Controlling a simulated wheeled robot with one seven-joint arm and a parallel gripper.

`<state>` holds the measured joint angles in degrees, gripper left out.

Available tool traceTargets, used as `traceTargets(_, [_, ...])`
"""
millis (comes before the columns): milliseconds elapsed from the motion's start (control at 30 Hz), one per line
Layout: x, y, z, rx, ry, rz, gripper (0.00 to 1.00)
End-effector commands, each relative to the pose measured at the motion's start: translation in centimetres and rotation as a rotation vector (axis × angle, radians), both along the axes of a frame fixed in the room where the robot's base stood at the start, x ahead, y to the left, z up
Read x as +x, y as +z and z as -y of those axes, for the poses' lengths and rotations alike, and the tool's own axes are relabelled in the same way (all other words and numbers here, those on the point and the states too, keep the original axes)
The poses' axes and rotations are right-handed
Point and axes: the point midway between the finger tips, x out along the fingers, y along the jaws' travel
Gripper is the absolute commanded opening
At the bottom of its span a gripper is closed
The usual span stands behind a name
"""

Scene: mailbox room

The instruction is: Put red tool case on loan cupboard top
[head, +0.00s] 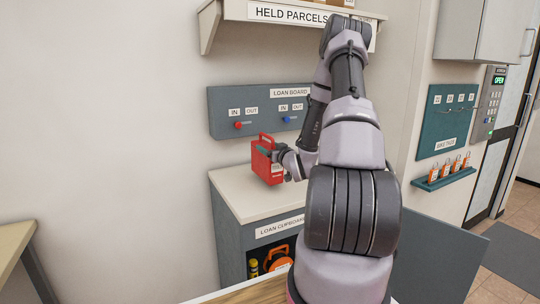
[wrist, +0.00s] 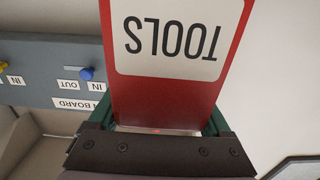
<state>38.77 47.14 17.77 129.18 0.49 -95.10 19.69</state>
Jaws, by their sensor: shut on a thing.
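The red tool case (head: 267,163) is upright over the loan cupboard top (head: 240,194), a pale surface below the loan board. My gripper (head: 280,156) is shut on the case from its right side. In the wrist view the case (wrist: 168,95), with its upside-down TOOLS label, sits between the green fingers. The case's lower edge looks at or very near the cupboard top; I cannot tell whether it touches. My arm hides the right part of the cupboard top.
The loan board (head: 260,112) with red and blue knobs is on the wall behind the case. The held parcels shelf (head: 290,14) is above. The cupboard front is open, showing an orange item (head: 277,259) inside. A dark grey panel (head: 440,262) stands at right. The cupboard top's left part is clear.

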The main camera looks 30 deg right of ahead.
Motion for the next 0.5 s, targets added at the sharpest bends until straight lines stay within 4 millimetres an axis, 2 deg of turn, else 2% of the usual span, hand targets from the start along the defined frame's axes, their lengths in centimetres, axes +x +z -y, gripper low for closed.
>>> traceTargets(100, [0.1,-1.6,0.0,0.0,0.0,0.001,0.0])
traceTargets(200, [0.1,-2.3,0.0,-0.002,0.001,0.003,0.0])
traceTargets(500, [0.1,-2.4,0.0,-0.002,0.001,0.004,0.0])
